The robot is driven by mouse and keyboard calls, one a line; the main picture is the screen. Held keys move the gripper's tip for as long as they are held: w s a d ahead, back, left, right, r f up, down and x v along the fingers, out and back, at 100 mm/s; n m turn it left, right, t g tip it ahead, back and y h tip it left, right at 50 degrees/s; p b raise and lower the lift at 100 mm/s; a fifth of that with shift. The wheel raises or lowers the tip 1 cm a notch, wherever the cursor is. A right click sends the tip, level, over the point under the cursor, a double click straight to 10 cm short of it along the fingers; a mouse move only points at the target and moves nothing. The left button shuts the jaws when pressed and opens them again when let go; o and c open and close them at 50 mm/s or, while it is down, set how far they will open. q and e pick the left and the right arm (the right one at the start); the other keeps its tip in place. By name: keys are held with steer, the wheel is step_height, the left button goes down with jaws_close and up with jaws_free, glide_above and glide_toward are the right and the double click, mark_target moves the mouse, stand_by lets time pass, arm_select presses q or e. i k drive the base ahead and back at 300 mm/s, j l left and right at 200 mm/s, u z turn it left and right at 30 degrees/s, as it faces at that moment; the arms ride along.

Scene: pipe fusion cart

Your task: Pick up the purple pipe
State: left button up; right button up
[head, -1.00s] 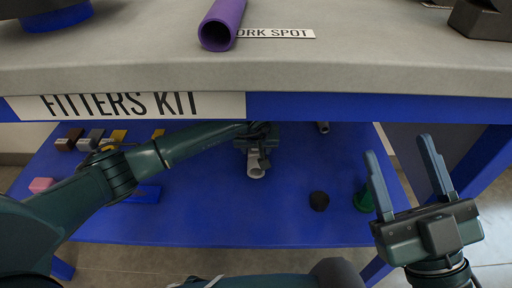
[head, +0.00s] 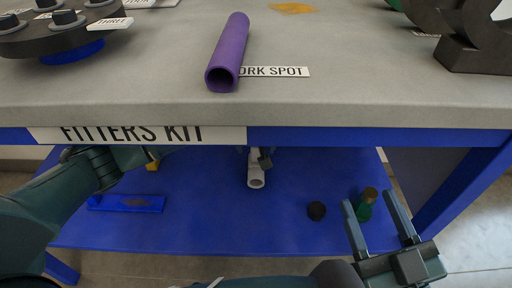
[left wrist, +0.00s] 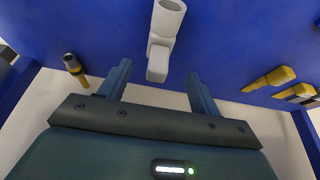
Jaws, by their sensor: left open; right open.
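The purple pipe (head: 230,48) lies on the grey worktop (head: 160,92), its open end toward me near the front edge, partly beside the WORK SPOT label (head: 282,71). Neither gripper is near it. My left arm reaches beneath the worktop. My left gripper (left wrist: 160,86) is open in the left wrist view, with a white pipe fitting (left wrist: 163,35) just beyond its fingertips. The left gripper is mostly hidden by the worktop edge in the head view. My right gripper (head: 371,205) is open and empty, in front of the lower shelf and below the worktop.
The worktop's middle is largely clear.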

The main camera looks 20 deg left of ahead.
mark_target(222, 75)
steer(key=k, duration=1.5)
